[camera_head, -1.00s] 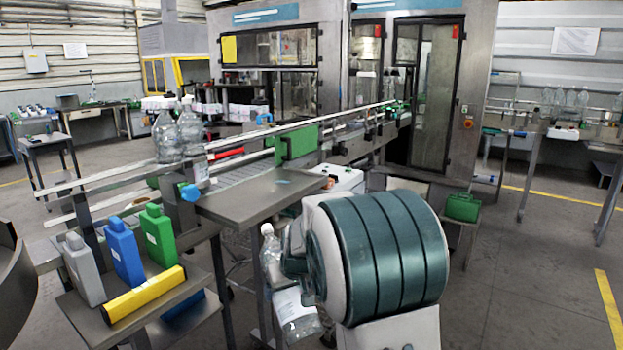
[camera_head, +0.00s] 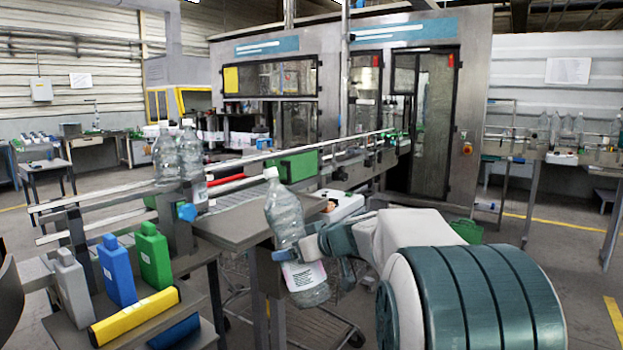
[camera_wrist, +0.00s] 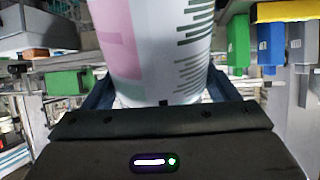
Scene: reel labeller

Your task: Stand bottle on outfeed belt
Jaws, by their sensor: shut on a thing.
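My gripper (camera_head: 312,247) is shut on a clear plastic bottle (camera_head: 284,213) with a white cap and a pink-and-white label. The bottle is held in the air, slightly tilted with its cap to the left, in front of the grey side table. In the wrist view the bottle's label (camera_wrist: 155,45) fills the space between the blue fingers (camera_wrist: 157,90). The outfeed belt (camera_head: 235,197) runs behind the side table between metal rails. Two similar clear bottles (camera_head: 191,155) stand upright on it at the left. Part of the belt is hidden by the rails and the held bottle.
The grey side table plate (camera_head: 235,226) is bare, beside the belt. Grey, blue and green flat containers (camera_head: 117,270) and a yellow one lying down (camera_head: 134,316) are on a lower stand at the left.

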